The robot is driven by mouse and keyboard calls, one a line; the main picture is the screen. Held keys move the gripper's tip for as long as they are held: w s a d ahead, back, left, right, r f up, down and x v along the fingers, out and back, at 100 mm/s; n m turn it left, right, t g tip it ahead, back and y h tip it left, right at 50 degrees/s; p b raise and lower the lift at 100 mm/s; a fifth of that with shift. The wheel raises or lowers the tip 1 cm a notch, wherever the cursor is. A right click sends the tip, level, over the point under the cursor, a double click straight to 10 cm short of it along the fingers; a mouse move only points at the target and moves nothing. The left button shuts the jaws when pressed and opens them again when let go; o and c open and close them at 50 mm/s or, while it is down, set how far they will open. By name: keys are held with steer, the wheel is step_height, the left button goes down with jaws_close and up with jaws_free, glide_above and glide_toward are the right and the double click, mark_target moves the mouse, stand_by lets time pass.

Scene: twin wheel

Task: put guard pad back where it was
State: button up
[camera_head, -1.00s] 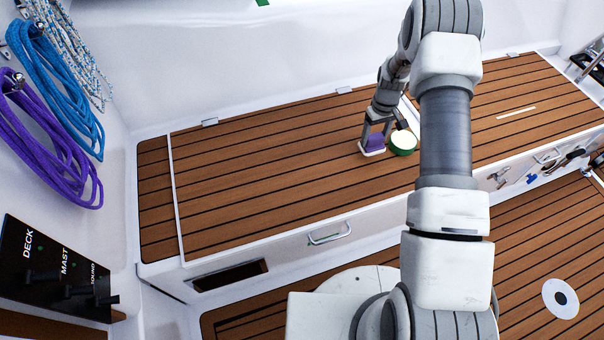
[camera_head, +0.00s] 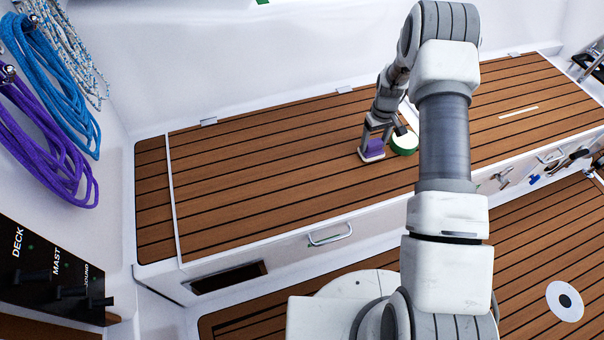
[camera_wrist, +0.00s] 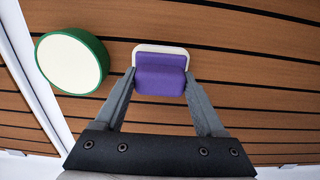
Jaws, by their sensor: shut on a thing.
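The guard pad is a purple block with a white base. In the head view the guard pad (camera_head: 374,149) is on the wooden-slatted bench top, between my fingers. In the wrist view the guard pad (camera_wrist: 160,75) sits between the two fingertips, its white rim showing at the far side. My gripper (camera_head: 376,140) points down and is shut on the pad; it also shows in the wrist view (camera_wrist: 161,85). I cannot tell whether the pad's base touches the slats or is slightly above them.
A round green item with a cream top (camera_head: 404,144) stands just right of the pad; in the wrist view it (camera_wrist: 72,62) is at the left, near a white strip. The bench top (camera_head: 260,180) is clear to the left. Purple and blue ropes (camera_head: 45,150) hang at the far left.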

steer(key=shift+f+b, duration=0.3)
steer(key=shift+f, duration=0.05)
steer(key=o, duration=1.3)
steer(key=shift+o, duration=0.2)
step_height(320, 180, up, 18)
steer(key=p, duration=0.5)
steer(key=shift+f+p, duration=0.25)
steer(key=shift+p, duration=0.1)
steer(key=shift+r, duration=0.1)
